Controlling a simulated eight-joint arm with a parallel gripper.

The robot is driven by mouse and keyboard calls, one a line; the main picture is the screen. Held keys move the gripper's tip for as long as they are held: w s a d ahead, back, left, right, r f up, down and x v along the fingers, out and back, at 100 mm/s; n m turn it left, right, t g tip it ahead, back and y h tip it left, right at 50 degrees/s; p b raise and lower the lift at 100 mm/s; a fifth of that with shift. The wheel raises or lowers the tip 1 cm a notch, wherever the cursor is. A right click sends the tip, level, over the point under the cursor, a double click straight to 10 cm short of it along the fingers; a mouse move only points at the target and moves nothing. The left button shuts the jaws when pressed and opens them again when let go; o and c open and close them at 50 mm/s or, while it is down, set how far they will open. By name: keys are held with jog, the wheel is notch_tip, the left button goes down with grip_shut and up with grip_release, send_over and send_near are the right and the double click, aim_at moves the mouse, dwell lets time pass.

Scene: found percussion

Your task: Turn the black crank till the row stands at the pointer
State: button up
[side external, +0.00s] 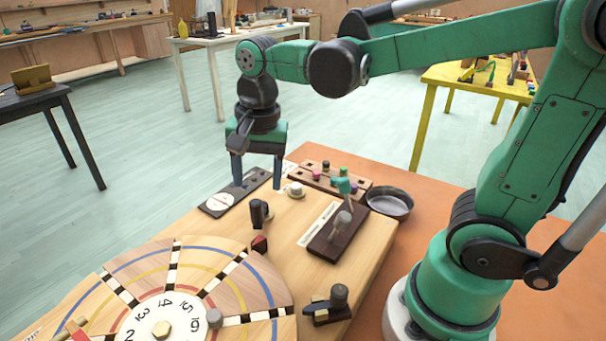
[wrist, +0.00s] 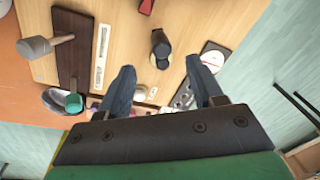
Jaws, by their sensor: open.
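The black crank (side external: 258,213) stands upright on the wooden bench top beside a large round wooden disc (side external: 215,255). It also shows in the wrist view (wrist: 160,48), beyond my fingertips. The disc carries numbers, coloured arcs and several rows of black and white cells. A red pointer (side external: 260,243) stands at the disc's rim, and the outer end of one row (side external: 226,273) lies close to it; I cannot tell whether they line up exactly. My gripper (side external: 258,182) is open and empty, pointing down behind and above the crank, apart from it.
A dark board with a grey-headed lever (side external: 336,232), a white knob (side external: 295,190), a peg board (side external: 325,178) and a metal bowl (side external: 390,203) lie to the right. A dark panel (side external: 235,190) lies behind.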

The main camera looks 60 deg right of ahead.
aim_at(256, 201)
jog(key=shift+w+a+f+m+g, duration=0.1)
jog(key=shift+w+m+g, duration=0.15)
jog(key=shift+m, duration=0.35)
jog(key=shift+w+f+m+g, duration=0.15)
jog(key=shift+m+g, duration=0.1)
jog(key=shift+m, duration=0.35)
jog(key=shift+f, duration=2.7)
grip_shut()
